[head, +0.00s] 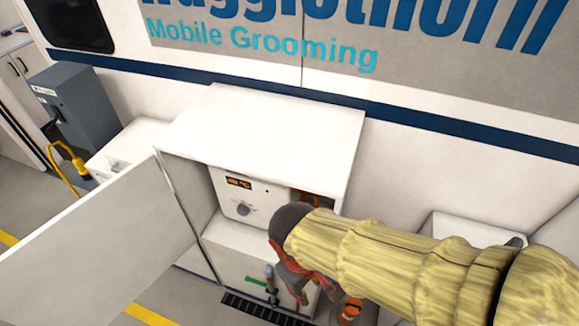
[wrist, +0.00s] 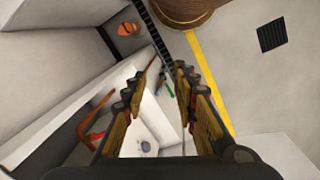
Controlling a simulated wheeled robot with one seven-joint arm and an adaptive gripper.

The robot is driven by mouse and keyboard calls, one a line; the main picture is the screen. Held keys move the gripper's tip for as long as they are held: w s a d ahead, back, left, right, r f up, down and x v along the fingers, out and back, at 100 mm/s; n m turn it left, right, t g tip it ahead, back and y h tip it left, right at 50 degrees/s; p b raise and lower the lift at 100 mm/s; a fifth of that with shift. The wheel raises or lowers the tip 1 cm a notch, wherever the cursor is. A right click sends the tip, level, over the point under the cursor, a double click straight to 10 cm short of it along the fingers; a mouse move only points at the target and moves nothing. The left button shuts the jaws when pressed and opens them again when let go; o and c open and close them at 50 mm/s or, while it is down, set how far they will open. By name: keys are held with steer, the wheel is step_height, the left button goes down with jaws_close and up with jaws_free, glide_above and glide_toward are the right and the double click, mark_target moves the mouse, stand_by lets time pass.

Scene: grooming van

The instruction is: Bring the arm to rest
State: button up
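My gripper (head: 287,297) is at the end of my yellow-sleeved arm, in front of the open white cabinet (head: 265,125). In the wrist view my gripper (wrist: 167,67) has its two fingers apart, with nothing held between them. The cabinet door (head: 110,240) stands wide open to the left. Inside is a white panel with a grey knob (head: 243,209) and a small lit display (head: 238,183). The knob also shows in the wrist view (wrist: 147,146). My forearm hides the cabinet's right part.
A green-handled valve (head: 256,281) is low on the cabinet front. An orange object (head: 350,311) sits low beside my gripper. An orange pipe (wrist: 97,121) is left of the fingers. A grey pedestal (head: 72,105) stands far left. Yellow-lined floor is open in front.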

steer(key=w+d+r+m+t+b, duration=0.1)
steer(key=d+r+m+b, duration=0.1)
steer(key=d, duration=0.3)
steer(key=w+d+r+m+t+y+b, duration=0.1)
steer(key=d+m+t+b, duration=0.1)
steer(key=d+m+b, duration=0.1)
steer(key=w+d+r+m+t+b, duration=0.1)
steer(key=d+r+m+t+b, duration=0.1)
steer(key=d, duration=0.5)
steer(key=shift+r+m+b, duration=0.35)
steer(key=shift+m+b, duration=0.25)
steer(key=shift+m, duration=0.3)
steer(key=shift+o, duration=0.3)
